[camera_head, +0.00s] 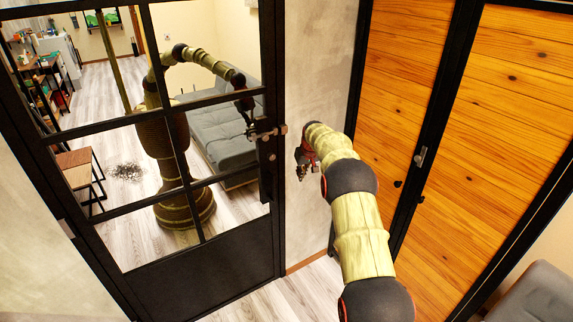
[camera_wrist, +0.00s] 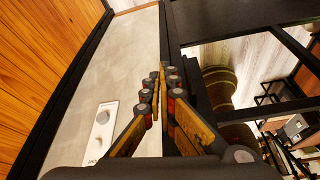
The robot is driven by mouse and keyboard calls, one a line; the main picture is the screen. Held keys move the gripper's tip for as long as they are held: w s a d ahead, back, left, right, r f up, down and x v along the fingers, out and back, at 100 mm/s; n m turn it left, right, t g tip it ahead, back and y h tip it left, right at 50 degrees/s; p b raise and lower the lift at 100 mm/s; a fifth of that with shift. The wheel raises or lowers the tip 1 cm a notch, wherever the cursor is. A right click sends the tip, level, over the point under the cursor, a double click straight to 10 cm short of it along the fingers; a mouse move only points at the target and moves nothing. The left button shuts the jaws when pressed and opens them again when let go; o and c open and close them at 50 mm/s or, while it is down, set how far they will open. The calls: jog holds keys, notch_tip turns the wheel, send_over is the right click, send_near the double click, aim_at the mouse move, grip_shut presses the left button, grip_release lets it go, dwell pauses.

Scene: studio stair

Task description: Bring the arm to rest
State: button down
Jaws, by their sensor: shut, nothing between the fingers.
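My arm stretches forward from the lower right in the head view. My gripper (camera_head: 304,160) is at its far end, in front of the bare grey wall between the black-framed paned door and the wooden doors. It is just right of the door handle (camera_head: 268,133), and no contact shows. In the wrist view my gripper (camera_wrist: 162,85) has its fingers together with nothing between them. The paned door (camera_head: 205,255) stands at the left and looks closed. In the wrist view its dark frame lies just right of the fingers.
Wooden-panelled doors (camera_head: 500,90) with black frames and a small handle (camera_head: 420,157) stand close at the right. A grey seat (camera_head: 538,295) is at the lower right corner. A white wall plate (camera_wrist: 99,133) is left of my fingers. Some pale floor (camera_head: 300,295) shows below my arm.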

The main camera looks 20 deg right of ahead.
jog(key=s+a+f+m+g, duration=0.1)
jog(key=s+a+f+g, duration=0.15)
jog(key=s+f, duration=0.5)
jog(key=s+a+r+t+b, duration=0.1)
jog(key=s+a+r, duration=0.5)
jog(key=s, duration=1)
jog(key=s+a+r+n+t+b, duration=0.1)
jog(key=s+a+r+b, duration=0.3)
jog(key=s, duration=1.2)
jog(key=s+a+r+n+t+b, duration=0.1)
jog(key=s+a+r+b, duration=0.1)
jog(key=s+a+r, duration=0.8)
jog(key=s+a, duration=0.5)
jog(key=s, duration=0.1)
jog(key=shift+s+t, duration=0.3)
jog(key=shift+t, duration=0.05)
jog(key=c, duration=2.6)
grip_release()
